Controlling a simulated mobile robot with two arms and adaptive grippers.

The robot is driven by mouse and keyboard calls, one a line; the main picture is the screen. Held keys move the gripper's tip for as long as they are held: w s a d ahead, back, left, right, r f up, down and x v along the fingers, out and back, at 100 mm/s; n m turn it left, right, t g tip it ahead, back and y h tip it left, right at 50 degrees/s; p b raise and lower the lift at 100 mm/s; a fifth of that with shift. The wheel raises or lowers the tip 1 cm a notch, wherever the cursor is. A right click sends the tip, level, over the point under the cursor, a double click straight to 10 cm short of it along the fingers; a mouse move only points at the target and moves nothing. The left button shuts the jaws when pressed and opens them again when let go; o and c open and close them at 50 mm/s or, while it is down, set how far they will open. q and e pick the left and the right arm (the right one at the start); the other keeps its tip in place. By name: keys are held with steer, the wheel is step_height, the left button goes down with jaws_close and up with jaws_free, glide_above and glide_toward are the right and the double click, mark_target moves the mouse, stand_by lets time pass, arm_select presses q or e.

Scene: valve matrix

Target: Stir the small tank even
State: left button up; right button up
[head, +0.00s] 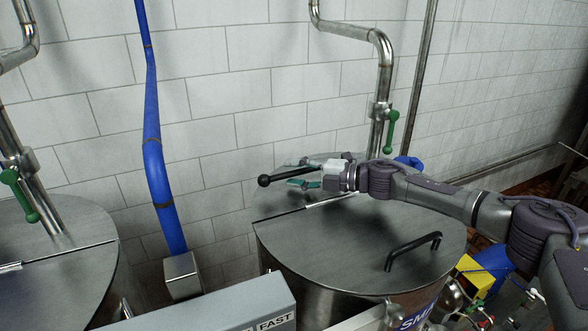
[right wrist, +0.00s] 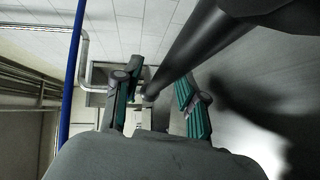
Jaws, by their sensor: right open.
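The small tank (head: 345,245) is a round steel vessel with a flat lid, right of centre in the head view. A black lever with a ball knob (head: 264,181) sticks out to the left above the lid. My right gripper (head: 298,173) is open above the lid, one finger on each side of the lever. In the right wrist view the dark lever rod (right wrist: 190,48) passes between the spread fingers (right wrist: 158,100). I cannot tell whether they touch it. My left gripper is out of view.
A black handle (head: 413,249) stands on the lid's right part. A steel pipe with a green valve handle (head: 390,131) rises behind the tank. A grey box marked FAST (head: 274,322) is at the front. A blue pipe (head: 155,170) and another tank (head: 62,262) are left.

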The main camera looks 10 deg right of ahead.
steer(key=shift+w+a+f, duration=0.1)
steer(key=shift+w+a, duration=0.1)
steer(key=shift+a, duration=0.1)
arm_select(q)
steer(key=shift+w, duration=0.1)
arm_select(e)
jaws_close()
steer(key=shift+s, duration=0.15)
